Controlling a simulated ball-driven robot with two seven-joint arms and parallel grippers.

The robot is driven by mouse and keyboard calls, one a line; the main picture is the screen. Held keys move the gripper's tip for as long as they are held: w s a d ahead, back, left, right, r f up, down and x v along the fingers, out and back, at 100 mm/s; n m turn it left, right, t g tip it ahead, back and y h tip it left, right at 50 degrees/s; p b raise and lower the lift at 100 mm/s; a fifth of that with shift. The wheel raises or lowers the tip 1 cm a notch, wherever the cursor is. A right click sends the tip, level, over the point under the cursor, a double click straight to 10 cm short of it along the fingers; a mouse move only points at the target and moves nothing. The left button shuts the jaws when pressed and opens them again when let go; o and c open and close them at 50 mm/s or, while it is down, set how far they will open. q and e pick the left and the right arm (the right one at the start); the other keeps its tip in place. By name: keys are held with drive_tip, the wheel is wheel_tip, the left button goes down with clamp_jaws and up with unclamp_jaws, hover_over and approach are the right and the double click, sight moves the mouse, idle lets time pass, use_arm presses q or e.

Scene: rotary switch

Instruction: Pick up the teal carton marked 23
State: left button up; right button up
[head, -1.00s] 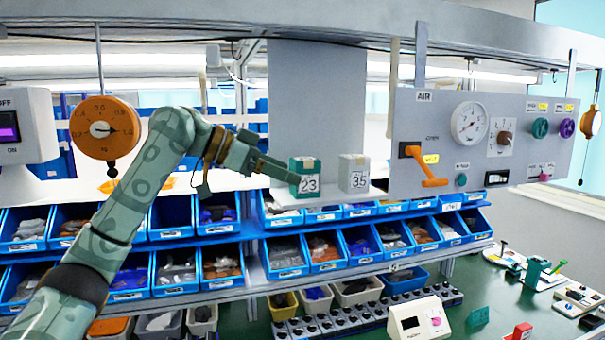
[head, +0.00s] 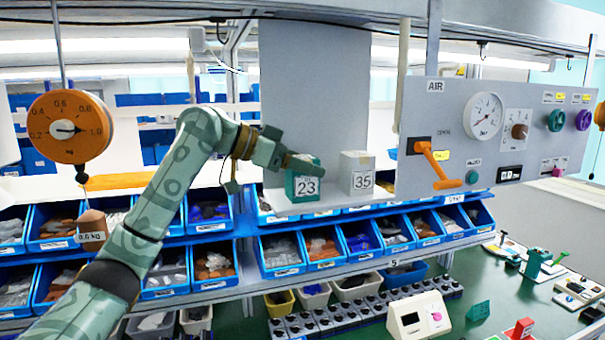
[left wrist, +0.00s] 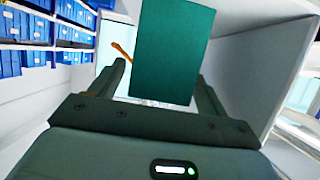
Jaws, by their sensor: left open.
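The teal carton marked 23 (head: 304,184) stands upright on a small grey shelf (head: 322,208) in the head view. A grey carton marked 35 (head: 357,178) stands to its right with a gap between them. My left gripper (head: 302,166) is at the teal carton's upper left, its near finger showing beside the carton's top. In the left wrist view the teal carton (left wrist: 172,50) stands between the two fingers of the open left gripper (left wrist: 162,80). Contact with the fingers cannot be told. My right gripper is in neither view.
A grey back plate (head: 313,90) rises behind the cartons. A control panel (head: 455,120) with an orange lever (head: 438,165) stands close on the right. Blue bins (head: 282,255) fill the rack below. An orange dial scale (head: 70,128) hangs at the left.

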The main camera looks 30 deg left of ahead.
use_arm(q)
drive_tip(key=shift+w, duration=0.15)
drive_tip(key=shift+s, duration=0.25)
drive_tip(key=c, duration=1.1)
drive_tip(key=shift+w, duration=0.1)
drive_tip(key=shift+r, duration=0.1)
